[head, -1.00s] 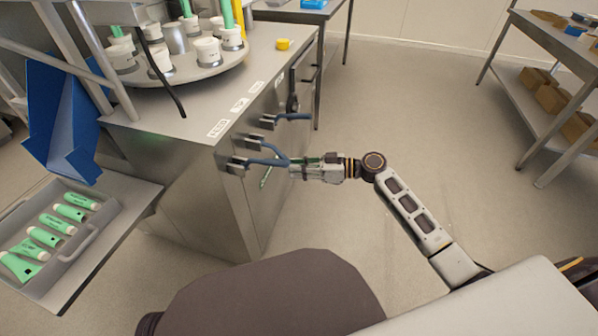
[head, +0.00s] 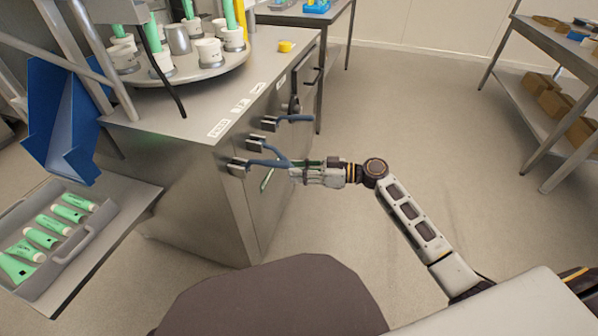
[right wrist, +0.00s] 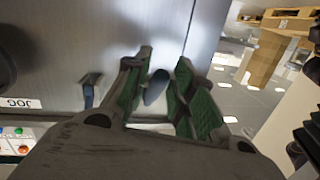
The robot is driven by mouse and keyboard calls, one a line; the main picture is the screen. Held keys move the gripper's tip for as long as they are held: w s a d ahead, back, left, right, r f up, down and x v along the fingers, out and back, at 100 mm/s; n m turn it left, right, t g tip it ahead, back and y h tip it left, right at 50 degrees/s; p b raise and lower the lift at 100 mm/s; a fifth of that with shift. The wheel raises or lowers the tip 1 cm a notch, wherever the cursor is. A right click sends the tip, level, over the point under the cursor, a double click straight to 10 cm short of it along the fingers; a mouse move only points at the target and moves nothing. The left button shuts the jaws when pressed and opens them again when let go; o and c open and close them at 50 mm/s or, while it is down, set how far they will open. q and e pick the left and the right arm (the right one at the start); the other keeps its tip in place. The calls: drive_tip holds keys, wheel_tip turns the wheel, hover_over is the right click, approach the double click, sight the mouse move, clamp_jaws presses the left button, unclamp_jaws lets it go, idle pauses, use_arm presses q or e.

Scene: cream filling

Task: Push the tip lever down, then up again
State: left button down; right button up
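Several blue-handled levers stick out from the front of the steel filling machine (head: 190,195) in the head view. Their labels are too small to read there, so I cannot tell the tip lever by name. My right gripper (head: 291,172) is at the free ends of the two nearer levers, the nearest (head: 262,163) and the middle one (head: 270,149). In the right wrist view, the dark blue rounded end of a lever (right wrist: 156,87) lies between the green-padded fingers of this gripper (right wrist: 164,56). The fingers stand apart, with a narrow gap beside the lever. My left gripper is out of view.
A grey tray (head: 82,243) with several green tubes is at the left. A round turntable (head: 190,76) with white holders is on the machine top.

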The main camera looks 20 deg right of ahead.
drive_tip(key=shift+o, duration=0.7)
drive_tip(key=v, duration=1.2)
